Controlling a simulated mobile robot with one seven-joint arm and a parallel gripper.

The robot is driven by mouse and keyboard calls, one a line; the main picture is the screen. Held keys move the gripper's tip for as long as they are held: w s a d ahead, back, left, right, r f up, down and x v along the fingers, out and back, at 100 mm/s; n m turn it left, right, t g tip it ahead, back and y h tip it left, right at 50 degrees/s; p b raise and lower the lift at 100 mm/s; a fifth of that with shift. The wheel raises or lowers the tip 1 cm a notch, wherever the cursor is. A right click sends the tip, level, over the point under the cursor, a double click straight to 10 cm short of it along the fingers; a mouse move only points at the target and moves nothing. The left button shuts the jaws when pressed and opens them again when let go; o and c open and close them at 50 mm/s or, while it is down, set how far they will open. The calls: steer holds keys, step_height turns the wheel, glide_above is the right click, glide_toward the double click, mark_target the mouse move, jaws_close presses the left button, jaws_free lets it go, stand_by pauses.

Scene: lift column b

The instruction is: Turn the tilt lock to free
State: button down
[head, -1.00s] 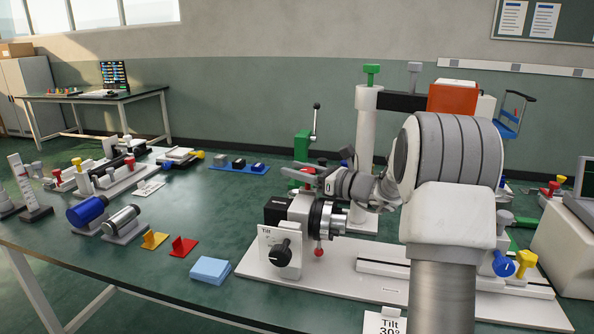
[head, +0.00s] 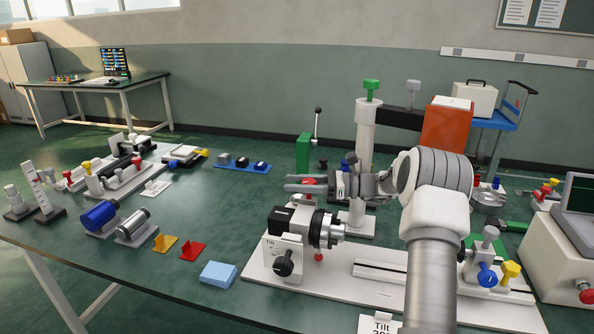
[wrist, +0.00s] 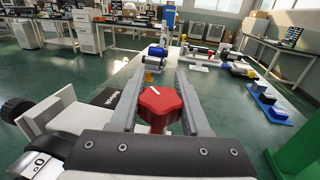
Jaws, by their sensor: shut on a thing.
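The tilt unit (head: 294,220) is a black and silver head on a white base plate, with a front plate marked "Tilt" and a black knob (head: 283,262). A red lobed knob with a white mark (wrist: 160,104) sits between my fingers in the wrist view; it looks like the tilt lock. It shows partly in the head view (head: 308,181), behind my fingers. My gripper (head: 288,184) lies level just above the tilt unit. It is shut on the red knob, with one finger (wrist: 125,100) on each side. The white mark points roughly up and left in the wrist view.
A white column with a green knob (head: 371,86) stands behind my gripper. A green stand with a lever (head: 303,152) is to its left. A card reading "Tilt" (head: 379,323) stands at the front edge. A blue block (head: 218,274) and small brackets lie left of the base plate.

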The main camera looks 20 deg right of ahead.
steer(key=shift+s+n+g+y+p, duration=0.2)
steer(key=shift+n+g+y+p, duration=0.2)
steer(key=shift+n+g+p, duration=0.55)
steer(key=shift+g, duration=0.35)
steer(key=shift+c, duration=1.9)
jaws_free()
steer(key=shift+m+b, duration=0.25)
steer(key=shift+b, duration=0.3)
